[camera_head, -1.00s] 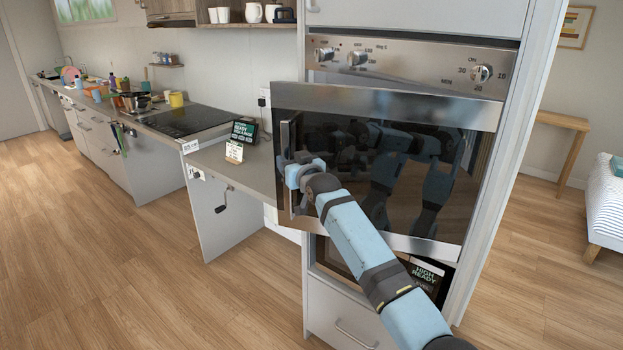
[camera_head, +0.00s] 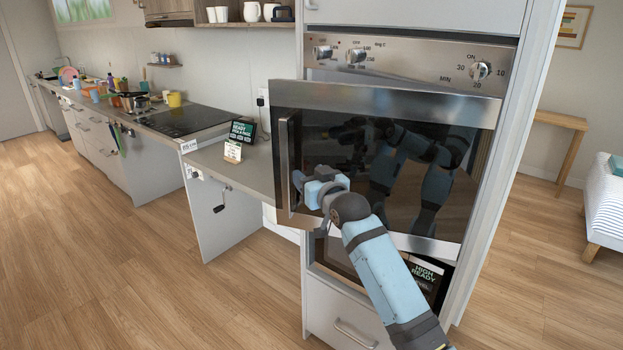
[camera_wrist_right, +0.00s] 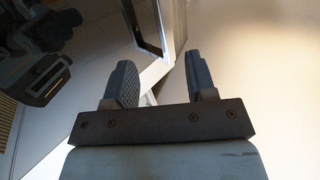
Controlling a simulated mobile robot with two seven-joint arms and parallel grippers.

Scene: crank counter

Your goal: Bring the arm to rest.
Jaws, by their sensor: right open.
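My right arm comes in from the lower right in the head view. Its gripper (camera_head: 298,182) is in front of the lower left part of the oven door (camera_head: 390,103), just right of the vertical handle (camera_head: 284,165). In the right wrist view the gripper (camera_wrist_right: 165,82) has its two dark fingers wide apart with nothing between them. A door edge shows beyond the fingers there. The oven door stands slightly ajar, its left side out from the cabinet.
A lowered counter with a crank (camera_head: 222,199) and a small dark sign (camera_head: 242,131) stands left of the oven. A cooktop (camera_head: 186,120) lies farther left. A drawer handle (camera_head: 354,334) is below the oven. The wooden floor (camera_head: 150,270) at left is clear.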

